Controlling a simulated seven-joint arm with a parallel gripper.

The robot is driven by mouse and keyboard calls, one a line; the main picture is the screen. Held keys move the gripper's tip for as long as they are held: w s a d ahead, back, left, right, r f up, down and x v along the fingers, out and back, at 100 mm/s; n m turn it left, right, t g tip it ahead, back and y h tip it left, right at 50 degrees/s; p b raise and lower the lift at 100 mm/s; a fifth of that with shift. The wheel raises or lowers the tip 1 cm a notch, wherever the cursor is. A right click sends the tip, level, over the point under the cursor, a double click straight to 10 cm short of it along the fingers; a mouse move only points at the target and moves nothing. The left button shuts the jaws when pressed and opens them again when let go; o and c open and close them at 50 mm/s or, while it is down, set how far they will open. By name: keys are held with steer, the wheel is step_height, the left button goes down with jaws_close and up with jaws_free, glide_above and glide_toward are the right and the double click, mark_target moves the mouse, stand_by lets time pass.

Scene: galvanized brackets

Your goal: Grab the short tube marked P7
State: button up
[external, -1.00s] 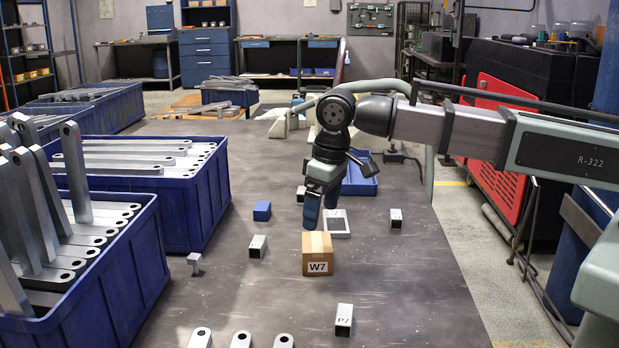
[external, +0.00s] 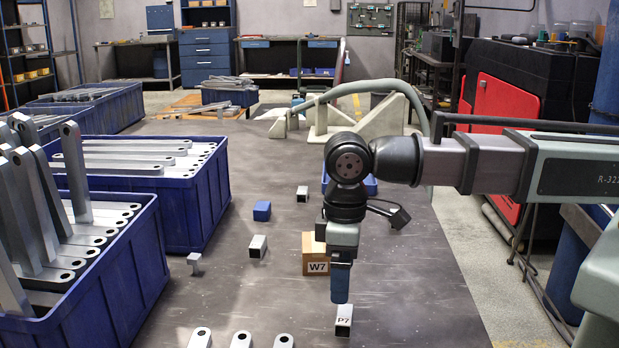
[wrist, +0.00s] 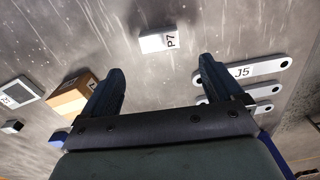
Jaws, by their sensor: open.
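The short tube marked P7 (external: 343,321) stands on the dark table near its front, a small pale metal piece with its label facing the external camera. In the wrist view the P7 tube (wrist: 157,43) lies ahead of the fingertips, between their lines. My gripper (external: 340,298) points down, and in the external view its fingers overlap just above the tube. The wrist view shows my gripper (wrist: 161,68) open, with two dark fingers apart and nothing between them. The tube seems apart from the fingers; the exact height gap is hard to tell.
The W7 box (external: 315,262) stands behind and left of the gripper. Brackets, one marked J5 (wrist: 242,72), lie to the right in the wrist view. A blue block (external: 262,211) and a small tube (external: 258,246) stand farther left. Blue bins (external: 125,270) line the left side.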

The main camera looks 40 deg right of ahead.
mark_target(345, 314)
steer(key=shift+f, duration=2)
steer(key=shift+f, duration=0.1)
steer(key=shift+s+d+f, duration=0.1)
steer(key=shift+s+f, duration=0.05)
steer(key=shift+f, duration=1.1)
steer(key=shift+s+d+f, duration=0.1)
steer(key=shift+s+f, duration=0.05)
steer(key=shift+f, duration=1.1)
steer(key=shift+c, duration=0.4)
steer(key=c, duration=1.1)
